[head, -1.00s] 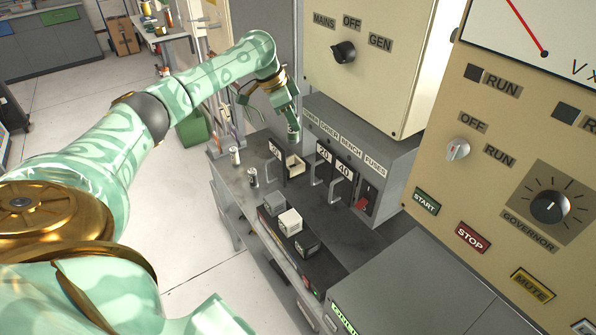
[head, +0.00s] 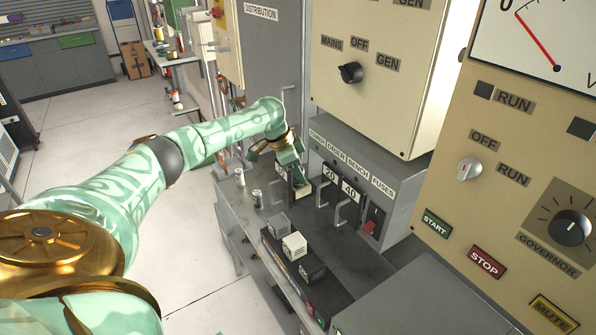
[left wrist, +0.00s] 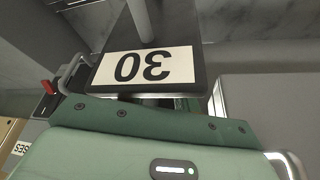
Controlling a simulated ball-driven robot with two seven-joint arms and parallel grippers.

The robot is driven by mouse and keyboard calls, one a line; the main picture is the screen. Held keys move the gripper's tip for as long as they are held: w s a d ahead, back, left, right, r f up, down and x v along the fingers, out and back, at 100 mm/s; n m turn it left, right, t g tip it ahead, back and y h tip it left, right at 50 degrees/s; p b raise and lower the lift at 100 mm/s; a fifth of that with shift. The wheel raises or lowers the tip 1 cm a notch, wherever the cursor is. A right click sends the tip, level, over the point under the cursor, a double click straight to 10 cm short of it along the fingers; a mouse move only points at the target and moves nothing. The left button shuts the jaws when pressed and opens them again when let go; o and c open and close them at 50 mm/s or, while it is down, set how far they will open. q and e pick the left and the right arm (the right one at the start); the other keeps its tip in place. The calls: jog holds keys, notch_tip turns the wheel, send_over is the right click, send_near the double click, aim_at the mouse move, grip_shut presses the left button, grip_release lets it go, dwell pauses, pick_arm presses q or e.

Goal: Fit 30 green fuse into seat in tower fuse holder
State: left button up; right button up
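In the left wrist view that label (left wrist: 146,66) appears upside down, close beyond my gripper's green body. My right gripper is not in view.
Holders labelled 20 (head: 329,173) and 40 (head: 349,190), with grey handles, stand to the right, then a red switch (head: 371,228). A white block (head: 294,246) sits on a black unit in front.

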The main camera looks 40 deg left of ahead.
pick_arm(q)
jog(key=shift+o, duration=0.5)
jog(key=shift+r, duration=0.1)
jog(key=shift+a+r, duration=0.15)
jog(key=shift+r, duration=0.25)
jog(key=p+v, duration=0.2)
jog(key=v, duration=0.9)
jog(key=shift+s, duration=0.15)
